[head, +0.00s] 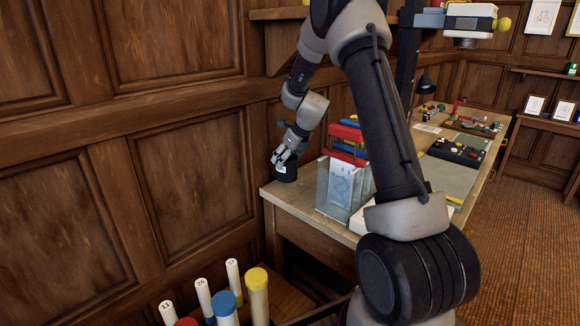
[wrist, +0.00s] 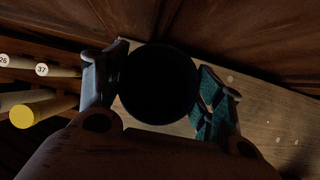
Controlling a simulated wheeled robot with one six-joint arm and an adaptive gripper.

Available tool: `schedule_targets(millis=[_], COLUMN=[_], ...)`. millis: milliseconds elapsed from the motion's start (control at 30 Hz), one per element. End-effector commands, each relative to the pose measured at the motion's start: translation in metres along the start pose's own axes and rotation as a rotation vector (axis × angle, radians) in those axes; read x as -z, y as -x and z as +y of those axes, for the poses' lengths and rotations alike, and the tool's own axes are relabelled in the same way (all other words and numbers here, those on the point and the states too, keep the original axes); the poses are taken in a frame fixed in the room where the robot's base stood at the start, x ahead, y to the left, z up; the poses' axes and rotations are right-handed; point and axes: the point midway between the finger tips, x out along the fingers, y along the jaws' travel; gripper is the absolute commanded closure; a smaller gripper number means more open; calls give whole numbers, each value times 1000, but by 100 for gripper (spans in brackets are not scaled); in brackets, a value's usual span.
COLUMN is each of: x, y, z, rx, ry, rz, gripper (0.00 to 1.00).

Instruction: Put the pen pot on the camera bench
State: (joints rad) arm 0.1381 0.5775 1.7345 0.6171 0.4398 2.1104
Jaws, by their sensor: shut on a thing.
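The pen pot (head: 286,172) is a small dark cylinder with a white label, at the left end of a wooden bench (head: 300,205) in the head view. My gripper (head: 285,155) is shut on it from above. In the wrist view the pot (wrist: 158,85) is a round dark shape between the two fingers of my gripper (wrist: 155,88), and its inside is too dark to make out. The bench top (wrist: 265,120) lies under it. I cannot tell whether the pot touches the bench. I cannot tell which surface is the camera bench.
A clear rack with drawings (head: 340,188) and red, yellow and blue pieces stands right of the pot. Rolled tubes (head: 257,295) with coloured caps stand below at the front. The panelled wall (head: 190,165) is close on the left. The bench's near left corner is bare.

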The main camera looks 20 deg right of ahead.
Motion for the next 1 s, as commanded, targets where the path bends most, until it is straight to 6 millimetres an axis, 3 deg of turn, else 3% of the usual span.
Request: schedule_targets(millis=[200,567,600,700,1000], x=[16,19,19,19,19], y=[-28,-32,-32,-32,-32], z=[0,0,0,0,0], rx=[0,0,0,0,0], ry=[0,0,0,1,0], rz=[2,1,1,1,1], gripper=[74,74,31,13,11])
